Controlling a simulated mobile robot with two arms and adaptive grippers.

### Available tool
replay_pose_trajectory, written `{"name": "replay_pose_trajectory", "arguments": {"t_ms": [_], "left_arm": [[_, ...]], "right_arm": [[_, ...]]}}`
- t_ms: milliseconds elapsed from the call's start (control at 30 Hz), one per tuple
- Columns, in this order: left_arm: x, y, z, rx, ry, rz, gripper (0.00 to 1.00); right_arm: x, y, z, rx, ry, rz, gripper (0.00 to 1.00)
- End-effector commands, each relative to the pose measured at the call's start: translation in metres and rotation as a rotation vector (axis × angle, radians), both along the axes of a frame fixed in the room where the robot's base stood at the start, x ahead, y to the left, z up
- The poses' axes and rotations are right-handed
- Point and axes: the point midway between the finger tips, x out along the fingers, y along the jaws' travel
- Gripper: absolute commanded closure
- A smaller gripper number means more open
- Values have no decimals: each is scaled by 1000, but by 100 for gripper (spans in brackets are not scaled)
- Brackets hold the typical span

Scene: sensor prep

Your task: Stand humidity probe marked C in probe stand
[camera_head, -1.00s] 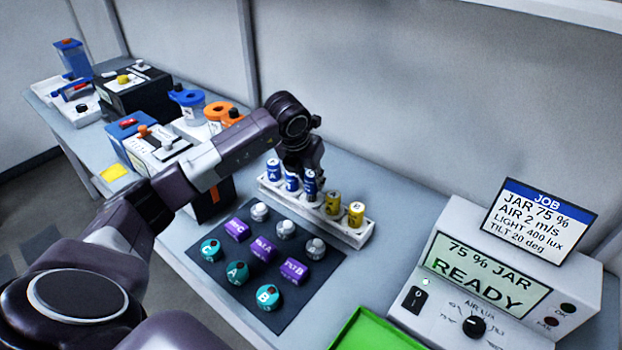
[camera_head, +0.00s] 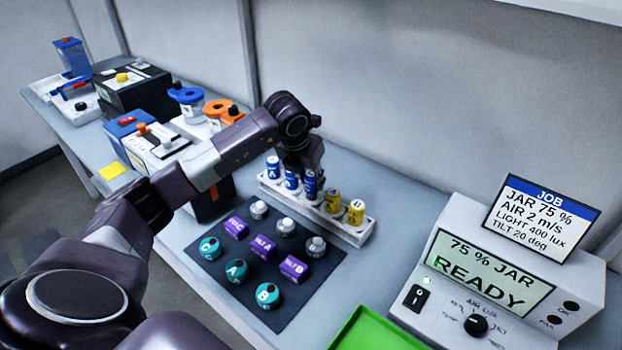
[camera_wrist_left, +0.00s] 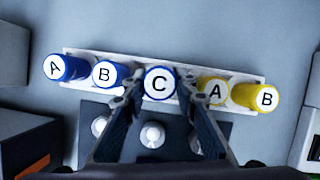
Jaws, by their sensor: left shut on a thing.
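The humidity probe marked C (camera_wrist_left: 159,83) is a blue cylinder with a white cap lettered C. It stands upright in the white probe stand (camera_wrist_left: 75,52), in the middle of the row. My left gripper (camera_wrist_left: 158,100) comes down from above and is shut on this probe, with a finger on each side. In the head view the left gripper (camera_head: 303,165) is over the stand (camera_head: 350,236), and the blue probe C (camera_head: 311,184) shows just under it. Whether the probe is fully seated in its hole cannot be told. The right gripper is not in view.
Blue probes A (camera_wrist_left: 65,68) and B (camera_wrist_left: 108,74) are left of probe C; yellow A (camera_wrist_left: 213,91) and B (camera_wrist_left: 256,97) are right. A dark mat (camera_head: 240,287) with several sensors lies in front. A green tray (camera_head: 372,330) and a control box (camera_head: 420,318) are right.

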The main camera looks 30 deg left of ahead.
Motion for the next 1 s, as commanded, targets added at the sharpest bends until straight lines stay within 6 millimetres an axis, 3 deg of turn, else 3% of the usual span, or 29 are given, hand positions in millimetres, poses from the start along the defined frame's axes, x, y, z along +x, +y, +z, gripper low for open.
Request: {"name": "replay_pose_trajectory", "arguments": {"t_ms": [1000], "left_arm": [[0,0,-6,-1,-1,0,99]], "right_arm": [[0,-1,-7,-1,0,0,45]]}}
